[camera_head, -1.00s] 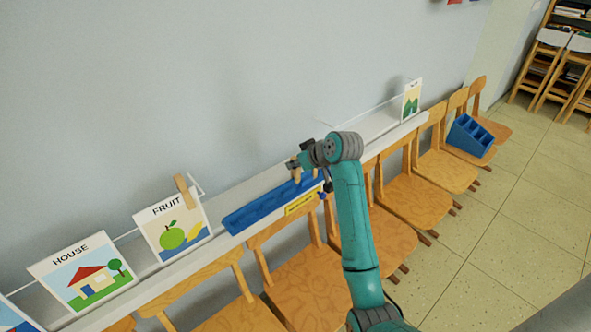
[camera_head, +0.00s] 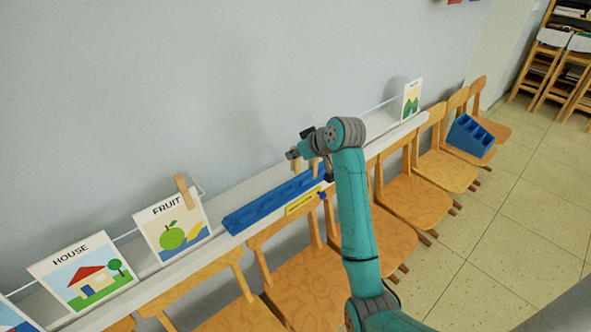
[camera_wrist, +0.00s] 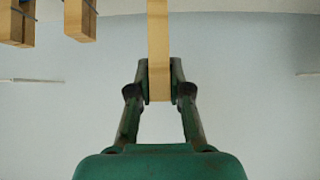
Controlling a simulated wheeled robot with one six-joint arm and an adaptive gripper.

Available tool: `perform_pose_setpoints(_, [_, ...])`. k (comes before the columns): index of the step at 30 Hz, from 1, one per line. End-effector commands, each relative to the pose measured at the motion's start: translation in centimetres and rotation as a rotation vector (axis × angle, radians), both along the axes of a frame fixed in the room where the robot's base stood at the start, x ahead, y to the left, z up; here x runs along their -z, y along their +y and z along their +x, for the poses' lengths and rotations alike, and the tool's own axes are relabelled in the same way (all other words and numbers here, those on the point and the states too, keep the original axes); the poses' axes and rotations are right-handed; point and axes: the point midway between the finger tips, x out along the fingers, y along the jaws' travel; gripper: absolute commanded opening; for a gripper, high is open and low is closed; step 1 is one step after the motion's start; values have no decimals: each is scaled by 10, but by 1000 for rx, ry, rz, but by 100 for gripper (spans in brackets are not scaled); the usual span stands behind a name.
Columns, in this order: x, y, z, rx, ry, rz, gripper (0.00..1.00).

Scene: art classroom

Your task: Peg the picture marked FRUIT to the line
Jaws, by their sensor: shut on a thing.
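The FRUIT picture (camera_head: 172,232), a card with a green fruit and a yellow one, is at the left in the head view. A wooden peg (camera_head: 182,191) stands at its top edge. A thin line (camera_head: 127,235) shows between it and the HOUSE picture. My gripper (camera_wrist: 159,88) is shut on another wooden peg (camera_wrist: 159,45), gripped near its end. In the head view my gripper (camera_head: 294,155) is above the blue peg rack (camera_head: 250,215), well right of the FRUIT picture.
More pegs (camera_wrist: 80,18) show at the upper left of the wrist view. The HOUSE picture (camera_head: 85,280) is left of FRUIT, and a picture with green shapes (camera_head: 411,100) is at the far right. Wooden chairs (camera_head: 300,285) line the ledge. A blue caddy (camera_head: 470,137) sits on one chair.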

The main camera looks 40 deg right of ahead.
Motion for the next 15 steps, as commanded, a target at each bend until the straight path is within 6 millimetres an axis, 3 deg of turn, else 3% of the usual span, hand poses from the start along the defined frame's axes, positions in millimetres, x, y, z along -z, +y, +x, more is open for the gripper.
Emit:
perform_pose_setpoints(8, [0, 0, -1, 0, 0, 0, 0])
perform_pose_setpoints(15, [-2, -1, -15, 1, -1, 0, 0])
